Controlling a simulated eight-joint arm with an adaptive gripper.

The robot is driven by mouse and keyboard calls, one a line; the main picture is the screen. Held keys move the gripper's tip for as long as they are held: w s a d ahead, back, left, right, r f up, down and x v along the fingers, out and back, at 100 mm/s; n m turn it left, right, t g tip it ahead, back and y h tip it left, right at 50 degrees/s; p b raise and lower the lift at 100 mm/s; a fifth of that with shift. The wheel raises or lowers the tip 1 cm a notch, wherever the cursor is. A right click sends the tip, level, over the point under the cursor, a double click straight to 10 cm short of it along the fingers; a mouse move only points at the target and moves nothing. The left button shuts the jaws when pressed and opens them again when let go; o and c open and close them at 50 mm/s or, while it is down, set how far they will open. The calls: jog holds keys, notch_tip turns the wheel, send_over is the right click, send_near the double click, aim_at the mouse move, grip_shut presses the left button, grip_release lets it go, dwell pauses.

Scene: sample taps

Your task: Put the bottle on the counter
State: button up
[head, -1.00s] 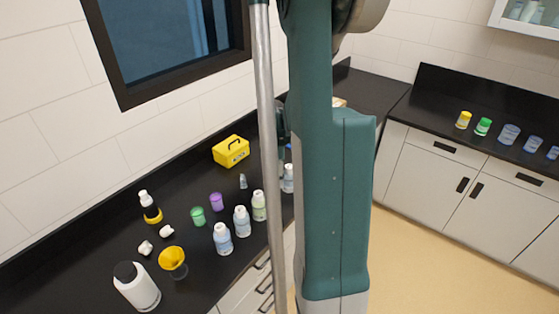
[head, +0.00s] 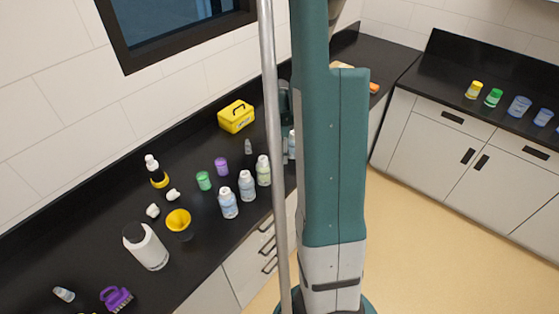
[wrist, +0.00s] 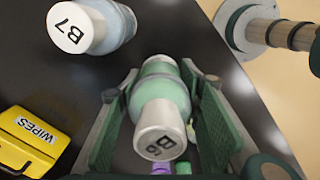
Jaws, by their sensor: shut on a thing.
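In the wrist view my gripper (wrist: 158,118) has its green-padded fingers on both sides of a greenish bottle (wrist: 160,90) with a white cap. The cap's label is upside down and looks like B6 or B8. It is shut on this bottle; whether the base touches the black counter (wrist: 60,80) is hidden. A bottle marked B7 (wrist: 77,27) stands close by at the upper left. In the head view my column hides the gripper and the held bottle cannot be made out. The counter (head: 100,230) runs along the wall there.
A yellow WIPES box (wrist: 28,140) is left of the fingers. In the head view several capped bottles (head: 228,203), small green (head: 204,181) and purple (head: 221,167) jars, a yellow funnel (head: 179,222), a big white bottle (head: 147,246) and a purple brush (head: 116,298) occupy the counter.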

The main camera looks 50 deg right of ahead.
jog(key=shift+f, duration=0.1)
jog(key=shift+f, duration=2)
jog(key=shift+f, duration=0.1)
jog(key=o, duration=1)
jog(key=shift+r, duration=0.2)
jog(key=shift+r, duration=5.95)
